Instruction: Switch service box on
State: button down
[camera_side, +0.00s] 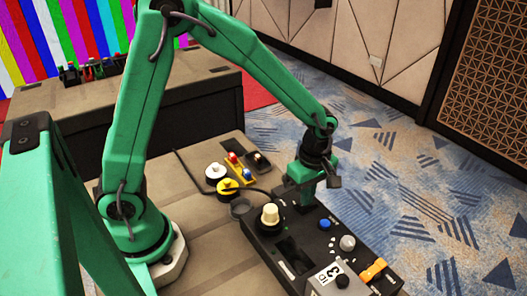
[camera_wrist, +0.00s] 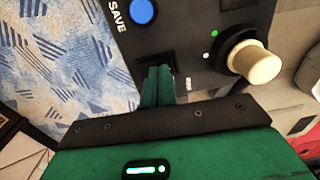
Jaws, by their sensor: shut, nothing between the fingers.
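A long black control box (camera_side: 268,243), which seems to be the service box, lies on the table and also fills the upper part of the wrist view (camera_wrist: 205,75). It carries a cream knob (camera_side: 270,213), also in the wrist view (camera_wrist: 253,62), and a blue button (camera_side: 325,224) marked SAVE in the wrist view (camera_wrist: 142,12). My gripper (camera_side: 306,203) points down at the far end of the box. In the wrist view its green fingers (camera_wrist: 158,82) are shut and empty, at a dark recess (camera_wrist: 163,62) between knob and button. The fingers partly hide this recess; I cannot tell contact or switch position.
Patterned carpet (camera_side: 420,190) is beyond the table.

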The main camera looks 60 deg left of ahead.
notch_tip(320, 180, up, 14)
jog(key=w, duration=0.2)
jog(key=shift+f, duration=0.25)
jog(key=shift+a, duration=0.1)
dwell(0.4)
jog(key=s+a+r+m+t, duration=0.2)
jog(key=s+a+m+t, duration=0.1)
jog(key=s+m, duration=0.5)
jog(key=s+a+r+m+t, duration=0.2)
jog(key=s+a+m+t, duration=0.1)
jog(key=s+a+m, duration=0.3)
jog(key=s+m, duration=0.2)
jog(key=m, duration=0.2)
jog(key=shift+s+a+r, duration=0.2)
jog(key=shift+s+a, duration=0.1)
jog(key=shift+s, duration=0.05)
jog(key=w+d+f+n+g, duration=0.2)
jog(key=w+d+n+g, duration=0.1)
jog(key=w+n, duration=0.5)
jog(key=w+d+f+n+g, duration=0.2)
jog(key=w+d+n+g, duration=0.2)
jog(key=w+d+n, duration=0.2)
jog(key=w+n, duration=0.2)
jog(key=n, duration=0.2)
jog(key=shift+w+d+f, duration=0.15)
jog(key=shift+d+f, duration=0.05)
